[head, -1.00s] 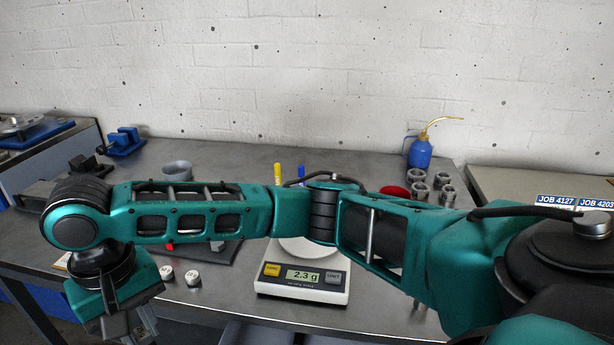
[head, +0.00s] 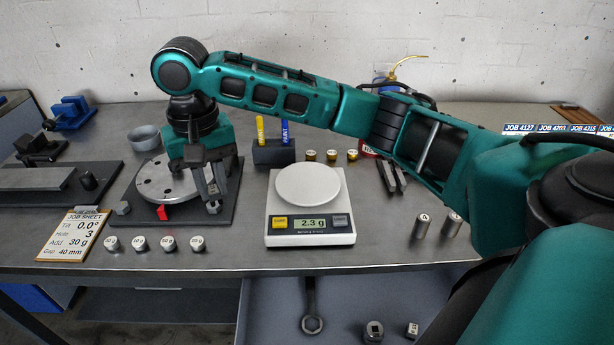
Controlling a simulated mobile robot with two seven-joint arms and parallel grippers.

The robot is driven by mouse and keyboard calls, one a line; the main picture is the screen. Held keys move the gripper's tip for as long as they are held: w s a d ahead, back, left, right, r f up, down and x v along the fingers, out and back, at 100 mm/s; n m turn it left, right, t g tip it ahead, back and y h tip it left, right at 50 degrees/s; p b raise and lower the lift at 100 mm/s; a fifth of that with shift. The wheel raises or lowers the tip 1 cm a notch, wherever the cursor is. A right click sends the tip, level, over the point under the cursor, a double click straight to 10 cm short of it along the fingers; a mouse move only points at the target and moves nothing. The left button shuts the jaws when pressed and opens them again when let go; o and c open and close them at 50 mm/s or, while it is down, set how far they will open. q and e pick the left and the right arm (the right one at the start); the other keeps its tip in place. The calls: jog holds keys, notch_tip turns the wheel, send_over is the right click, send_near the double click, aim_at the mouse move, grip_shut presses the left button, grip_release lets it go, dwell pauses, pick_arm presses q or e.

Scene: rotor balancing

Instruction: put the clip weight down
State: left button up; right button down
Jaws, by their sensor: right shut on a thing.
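My right gripper (head: 209,192) hangs pointing down at the right side of a round grey disc with holes (head: 154,183), which sits on a dark base plate (head: 139,215). It is shut on a small grey piece, which I take as the clip weight (head: 213,207), at its fingertips near the plate's front right. I cannot tell whether this piece touches the disc or the plate. My wrist hides the disc's back right part. My left gripper is out of view.
A white scale (head: 310,239) reading 2.3 g stands right of the plate. Several marked weights (head: 139,243) line the table in front. A job sheet (head: 71,236) lies at left. A pen block (head: 273,152) stands behind. A red pointer (head: 162,212) sits at the disc's front.

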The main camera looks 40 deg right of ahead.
jog(key=w+d+r+m+p, duration=0.1)
jog(key=d+r, duration=0.2)
jog(key=d, duration=0.2)
jog(key=w+d+r+m, duration=0.1)
jog(key=d+r, duration=0.2)
jog(key=d, duration=0.3)
notch_tip(320, 180, up, 6)
jog(key=m+p, duration=0.1)
jog(key=m, duration=0.2)
send_over(308, 181)
notch_tip(308, 181, down, 16)
jog(key=shift+f, duration=0.15)
notch_tip(308, 181, down, 4)
jog(key=shift+r, duration=0.1)
jog(key=c, duration=1)
grip_release()
jog(key=shift+c, duration=0.2)
